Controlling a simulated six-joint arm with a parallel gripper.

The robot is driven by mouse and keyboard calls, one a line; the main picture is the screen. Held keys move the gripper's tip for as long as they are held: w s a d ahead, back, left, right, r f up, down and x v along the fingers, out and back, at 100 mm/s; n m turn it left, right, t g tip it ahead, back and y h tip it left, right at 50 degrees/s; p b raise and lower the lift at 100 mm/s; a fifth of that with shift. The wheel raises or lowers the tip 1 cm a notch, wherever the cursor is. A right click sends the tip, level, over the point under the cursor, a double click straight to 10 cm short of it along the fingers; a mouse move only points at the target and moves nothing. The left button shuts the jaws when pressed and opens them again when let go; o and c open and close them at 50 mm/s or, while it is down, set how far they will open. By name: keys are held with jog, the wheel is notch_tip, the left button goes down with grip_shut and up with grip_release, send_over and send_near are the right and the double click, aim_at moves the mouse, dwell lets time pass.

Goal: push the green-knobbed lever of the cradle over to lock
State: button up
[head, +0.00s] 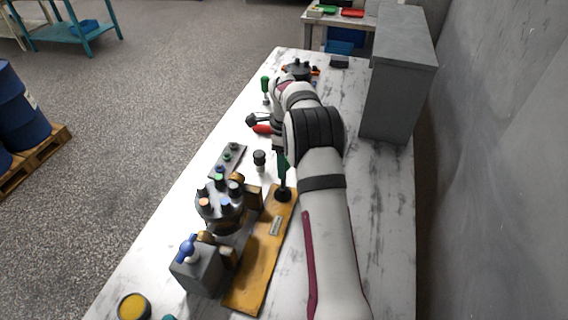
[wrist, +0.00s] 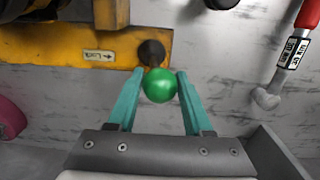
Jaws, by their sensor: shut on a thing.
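The lever's green knob (wrist: 160,85) sits between the two teal fingers of my gripper (wrist: 160,75) in the wrist view, and the gripper is shut on it. The lever's dark round pivot (wrist: 152,53) is just beyond the knob, at the edge of the yellow cradle (wrist: 60,45). A label with an arrow, apparently reading "Lock" (wrist: 98,56), is on the cradle left of the pivot. In the head view the cradle's yellow base (head: 250,283) lies on the bench, with the dark pivot (head: 284,195) at its far end under my gripper. The knob is not clearly visible there.
A grey motor (head: 220,212) with coloured caps stands at the cradle's left, near a grey block with a blue handle (head: 187,248). A plug strip (head: 228,160), a black-topped part (head: 260,158) and a red-handled tool (head: 263,129) lie beyond. A grey cabinet (head: 400,80) stands right.

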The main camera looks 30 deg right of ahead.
jog(key=shift+d, duration=0.15)
jog(key=shift+w+d+f, duration=0.15)
jog(key=shift+w+d, duration=0.3)
jog(key=shift+w, duration=0.05)
jog(key=shift+w+d+f, duration=0.25)
jog(key=shift+w+d, duration=0.15)
jog(key=shift+o, duration=0.2)
jog(key=shift+w+d, duration=0.1)
jog(key=shift+f, duration=0.1)
jog(key=shift+o, duration=0.4)
jog(key=shift+w+d+f, duration=0.25)
jog(key=shift+w+d, duration=0.05)
jog(key=shift+w, duration=0.05)
jog(key=shift+o, duration=0.8)
jog(key=shift+w+d+f, duration=0.15)
jog(key=shift+d, duration=0.05)
